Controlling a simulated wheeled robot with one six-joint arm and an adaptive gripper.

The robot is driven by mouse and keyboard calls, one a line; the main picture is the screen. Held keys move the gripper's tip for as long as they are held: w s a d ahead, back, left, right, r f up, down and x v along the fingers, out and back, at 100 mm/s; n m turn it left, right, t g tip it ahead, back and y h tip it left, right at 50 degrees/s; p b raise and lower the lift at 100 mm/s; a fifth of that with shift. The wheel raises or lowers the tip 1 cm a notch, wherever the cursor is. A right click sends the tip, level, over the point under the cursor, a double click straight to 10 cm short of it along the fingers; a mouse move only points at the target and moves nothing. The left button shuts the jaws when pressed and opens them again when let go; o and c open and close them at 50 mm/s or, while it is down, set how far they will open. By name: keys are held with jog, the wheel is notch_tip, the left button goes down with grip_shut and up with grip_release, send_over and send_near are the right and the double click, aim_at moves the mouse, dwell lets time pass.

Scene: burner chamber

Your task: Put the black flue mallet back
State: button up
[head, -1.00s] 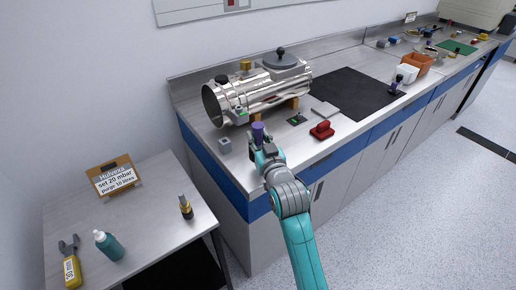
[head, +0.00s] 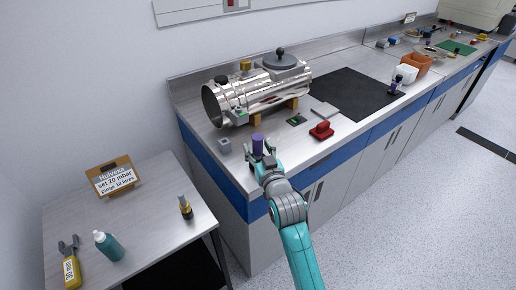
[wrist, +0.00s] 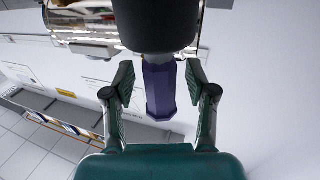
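A mallet with a purple handle (head: 257,145) is between the fingers of my gripper (head: 260,152), over the front left part of the metal bench. In the wrist view its purple handle (wrist: 159,92) shows, with a large black head (wrist: 155,22) at the top of the picture. My gripper (wrist: 159,85) is open, with a gap on both sides of the handle. I cannot tell whether the mallet rests on the bench. A similar black and purple piece (head: 396,84) stands at the right edge of the black mat.
A shiny burner tube (head: 258,90) lies on the bench behind. A red block (head: 321,130), a grey cube (head: 224,145) and a small green-black piece (head: 297,119) are nearby. A side table (head: 150,225) with a sign, bottle and tools stands left.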

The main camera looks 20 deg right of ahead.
jog(key=shift+r, duration=0.15)
jog(key=s, duration=1.2)
jog(key=s+f+g, duration=0.1)
jog(key=s+f, duration=0.5)
jog(key=s, duration=0.4)
jog(key=s+f+g, duration=0.1)
jog(key=s+f, duration=0.5)
jog(key=s, duration=0.5)
jog(key=s+r+g, duration=0.1)
jog(key=s, duration=1.9)
jog(key=shift+s+r, duration=0.35)
